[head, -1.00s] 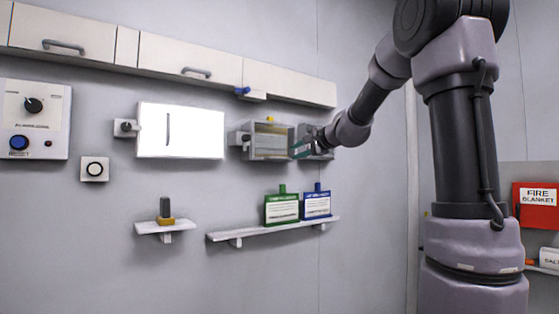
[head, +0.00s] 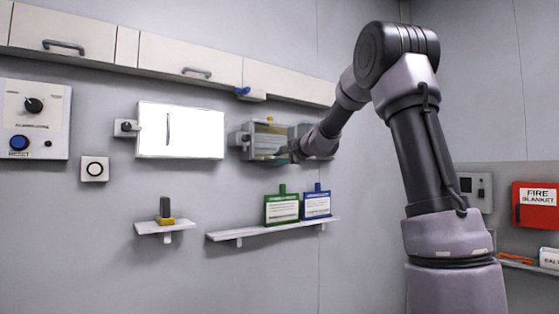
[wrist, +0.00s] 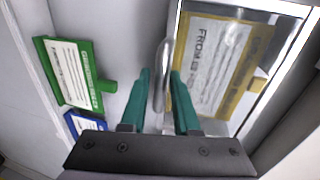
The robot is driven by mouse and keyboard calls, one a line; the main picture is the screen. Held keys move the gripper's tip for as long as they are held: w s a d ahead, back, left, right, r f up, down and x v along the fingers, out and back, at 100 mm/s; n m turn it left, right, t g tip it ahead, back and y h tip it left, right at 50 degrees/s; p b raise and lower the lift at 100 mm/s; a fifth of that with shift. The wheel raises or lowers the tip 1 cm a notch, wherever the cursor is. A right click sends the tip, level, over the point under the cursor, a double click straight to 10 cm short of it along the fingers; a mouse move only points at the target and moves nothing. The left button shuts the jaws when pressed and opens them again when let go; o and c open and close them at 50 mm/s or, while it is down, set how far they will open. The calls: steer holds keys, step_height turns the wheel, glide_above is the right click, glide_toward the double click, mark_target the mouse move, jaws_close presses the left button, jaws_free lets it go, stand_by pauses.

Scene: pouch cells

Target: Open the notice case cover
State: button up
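The notice case (head: 268,138) is a grey wall box with a clear front and a yellow-edged notice inside. In the wrist view its clear cover (wrist: 212,70) is closed over the notice. A grey bow handle (wrist: 160,72) stands out along the cover's edge. My gripper (wrist: 160,75) has teal fingers, one on each side of the handle. They look parted, with a narrow gap around the bar. In the head view my gripper (head: 292,152) is at the case's right side, and my wrist hides part of that area.
A shelf (head: 272,230) below holds a green tag (head: 281,208) and a blue tag (head: 317,203). Cabinets (head: 190,60) run above. A white panel (head: 180,131) is on the wall to the left. A red fire blanket box (head: 537,205) is at far right.

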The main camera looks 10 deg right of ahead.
jaws_close()
stand_by(1.4)
